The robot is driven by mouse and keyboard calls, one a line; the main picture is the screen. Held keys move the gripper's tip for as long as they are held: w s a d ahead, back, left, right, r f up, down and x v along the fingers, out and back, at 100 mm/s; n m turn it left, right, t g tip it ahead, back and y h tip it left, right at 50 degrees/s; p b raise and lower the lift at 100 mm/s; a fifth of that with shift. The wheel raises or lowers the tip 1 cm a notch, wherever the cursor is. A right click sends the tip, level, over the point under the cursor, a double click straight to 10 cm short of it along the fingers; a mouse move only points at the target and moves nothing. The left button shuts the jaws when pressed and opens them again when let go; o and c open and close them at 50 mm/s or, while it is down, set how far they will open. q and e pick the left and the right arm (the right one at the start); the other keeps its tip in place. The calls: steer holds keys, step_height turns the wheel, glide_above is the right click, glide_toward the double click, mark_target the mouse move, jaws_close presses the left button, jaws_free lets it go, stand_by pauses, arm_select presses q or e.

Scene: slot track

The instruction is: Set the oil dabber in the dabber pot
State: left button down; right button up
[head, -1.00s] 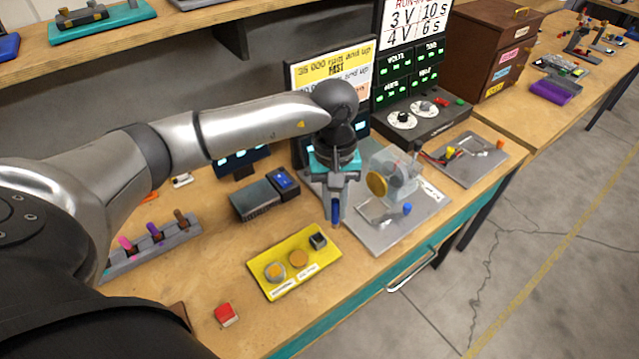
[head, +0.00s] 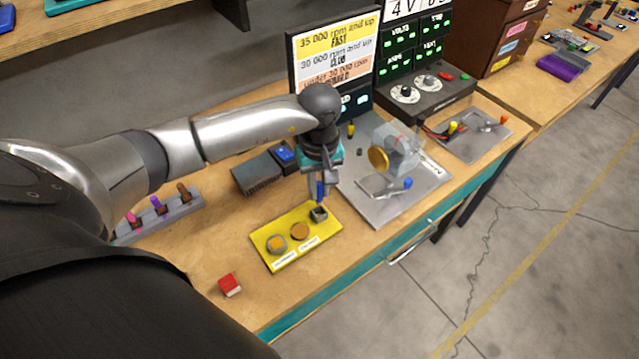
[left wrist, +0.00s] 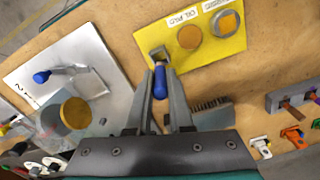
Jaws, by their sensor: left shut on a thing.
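The oil dabber (head: 320,192) has a blue handle and is upright in my left gripper (head: 319,182), which is shut on it. It also shows in the left wrist view (left wrist: 160,84), between the two fingers (left wrist: 161,88). The dabber pot (head: 319,214) is a small dark square cup at the right end of the yellow tray (head: 270,264). In the left wrist view the pot (left wrist: 159,54) is just beyond the dabber's end. The dabber is right at or above the pot; I cannot tell whether its tip is inside. My right gripper is not in view.
A grey plate (head: 384,212) with a clear block and gold disc (head: 378,160) stands right of the tray. A grey and blue box (head: 258,175) is behind it. A red block (head: 230,284) lies front left. A rack (head: 180,212) of coloured handles stands left.

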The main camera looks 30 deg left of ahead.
mark_target(319, 204)
arm_select(q)
steer(key=shift+f+b, duration=0.45)
steer(key=shift+f, duration=0.5)
step_height(319, 204, down, 3)
steer(key=b, duration=0.3)
steer(key=shift+f+b, duration=0.25)
steer(key=shift+b, duration=0.05)
steer(key=shift+f, duration=0.15)
steer(key=c, duration=0.7)
jaws_free()
steer(key=shift+c, duration=0.2)
step_height(319, 204, up, 15)
steer(key=shift+r, duration=0.15)
steer(key=shift+s, duration=0.1)
